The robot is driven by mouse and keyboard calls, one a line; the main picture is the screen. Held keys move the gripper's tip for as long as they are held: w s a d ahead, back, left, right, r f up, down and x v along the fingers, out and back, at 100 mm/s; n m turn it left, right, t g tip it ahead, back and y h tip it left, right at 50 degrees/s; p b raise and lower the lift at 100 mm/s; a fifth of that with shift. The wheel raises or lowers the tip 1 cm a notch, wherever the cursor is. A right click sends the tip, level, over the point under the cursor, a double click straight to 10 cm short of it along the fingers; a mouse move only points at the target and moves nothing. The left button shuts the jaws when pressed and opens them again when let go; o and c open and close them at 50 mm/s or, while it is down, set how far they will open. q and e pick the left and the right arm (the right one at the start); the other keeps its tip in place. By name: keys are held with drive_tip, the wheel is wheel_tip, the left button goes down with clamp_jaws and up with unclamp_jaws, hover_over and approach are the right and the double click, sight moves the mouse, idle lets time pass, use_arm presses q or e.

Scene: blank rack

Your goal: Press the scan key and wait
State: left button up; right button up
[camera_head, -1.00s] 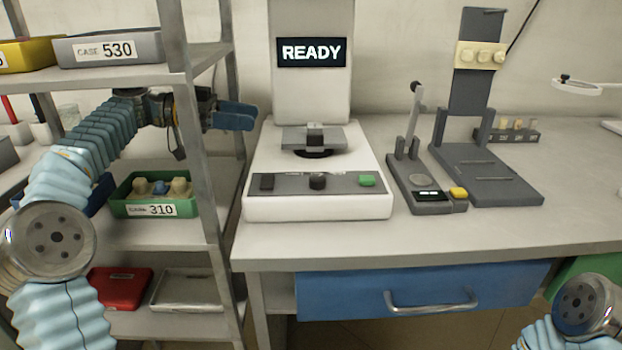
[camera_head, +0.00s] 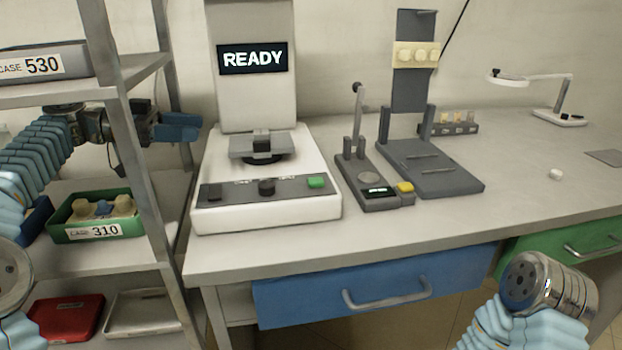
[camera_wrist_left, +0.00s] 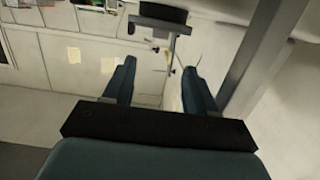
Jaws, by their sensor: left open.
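The white scanner (camera_head: 262,190) stands on the bench, and its screen (camera_head: 252,59) reads READY. Which key is the scan key I cannot read. My right gripper is out of view; only part of that arm shows.
The shelf rack's post (camera_head: 140,180) stands between my left arm and the scanner. A green case 310 bin (camera_head: 92,232) holds several pieces. A small device with a yellow button (camera_head: 404,187) and a grey stand (camera_head: 440,170) are right of the scanner. The bench's right side is mostly clear.

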use_arm(q)
drive_tip(key=shift+c, duration=0.3)
clamp_jaws()
idle(1.6)
